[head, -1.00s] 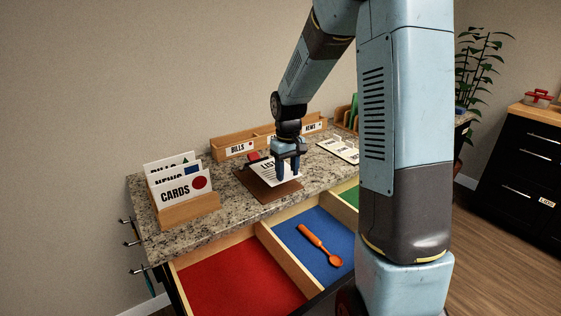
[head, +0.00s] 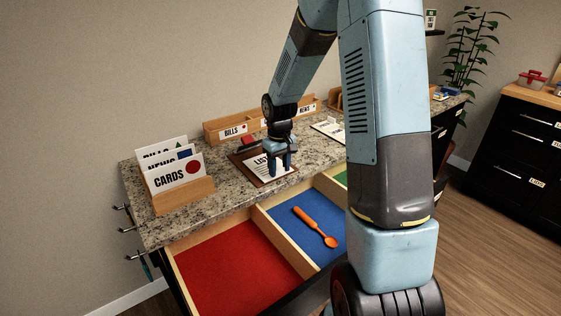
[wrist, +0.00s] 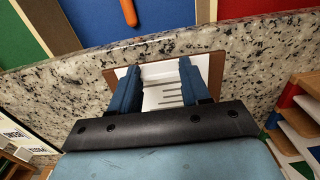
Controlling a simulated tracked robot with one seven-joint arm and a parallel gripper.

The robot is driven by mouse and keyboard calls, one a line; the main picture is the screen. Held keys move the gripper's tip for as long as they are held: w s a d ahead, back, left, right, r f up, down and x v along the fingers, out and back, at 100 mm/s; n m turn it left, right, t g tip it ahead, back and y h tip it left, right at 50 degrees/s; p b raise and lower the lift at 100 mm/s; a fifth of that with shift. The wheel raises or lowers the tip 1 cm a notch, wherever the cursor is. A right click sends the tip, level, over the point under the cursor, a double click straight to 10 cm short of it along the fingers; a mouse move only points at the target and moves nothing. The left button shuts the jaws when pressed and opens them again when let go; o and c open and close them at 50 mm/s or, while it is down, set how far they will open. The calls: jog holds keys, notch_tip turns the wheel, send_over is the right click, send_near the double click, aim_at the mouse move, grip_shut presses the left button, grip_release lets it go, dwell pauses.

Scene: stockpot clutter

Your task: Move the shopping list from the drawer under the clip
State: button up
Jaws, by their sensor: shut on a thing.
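The shopping list (head: 262,165) is a white sheet headed LIST, on or just above the brown clipboard (head: 285,178) on the granite counter. In the wrist view the list (wrist: 163,92) shows with dark lines between my fingers, with the board (wrist: 215,72) around it. My gripper (head: 281,172) points down at the list's right side and is shut on it; the fingers also show in the wrist view (wrist: 160,88). The red clip (head: 248,142) is at the board's back end. I cannot tell whether the list's far edge is under it.
The open drawer has a bare red compartment (head: 235,270) and a blue one (head: 290,222) holding an orange spoon (head: 315,227). A card holder (head: 183,196) stands at the counter's left. A wooden sorter (head: 215,137) stands behind the clipboard, with another sheet (head: 328,131) to the right.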

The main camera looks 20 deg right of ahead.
jog(key=shift+w+a+f, duration=0.1)
jog(key=shift+w+a, duration=0.2)
jog(key=shift+w, duration=0.65)
jog(key=shift+w+a+f, duration=0.1)
jog(key=shift+w+a, duration=0.15)
jog(key=shift+w, duration=0.65)
jog(key=o, duration=1.2)
jog(key=shift+r, duration=3.5)
